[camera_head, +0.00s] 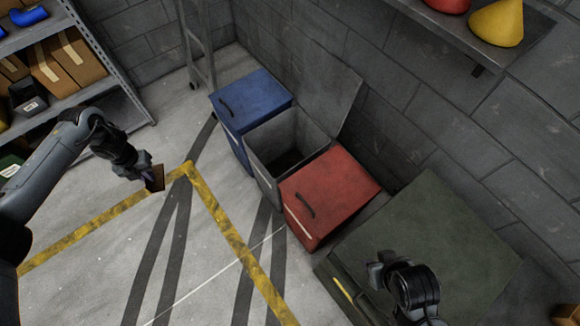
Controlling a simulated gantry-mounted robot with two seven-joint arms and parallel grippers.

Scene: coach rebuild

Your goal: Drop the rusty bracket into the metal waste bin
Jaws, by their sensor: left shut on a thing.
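The rusty bracket (157,178) is a small brown piece. My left gripper (146,178) is shut on it and holds it at the left, over the floor near the corner of the yellow line. The fingers partly cover the bracket. The grey metal waste bin (267,172) stands in the middle of a row of bins, to the right of the bracket and apart from it. Its lid (325,92) is raised and its dark inside shows. My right gripper (376,274) is at the lower right, in front of a dark green box; its fingers are too unclear to judge.
A closed blue bin (252,99) and a closed red bin (332,190) flank the grey one. The dark green box (440,230) stands at the right. Shelving (110,72) is at the upper left, a wall shelf (480,38) at the upper right. The floor between bracket and bins is clear.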

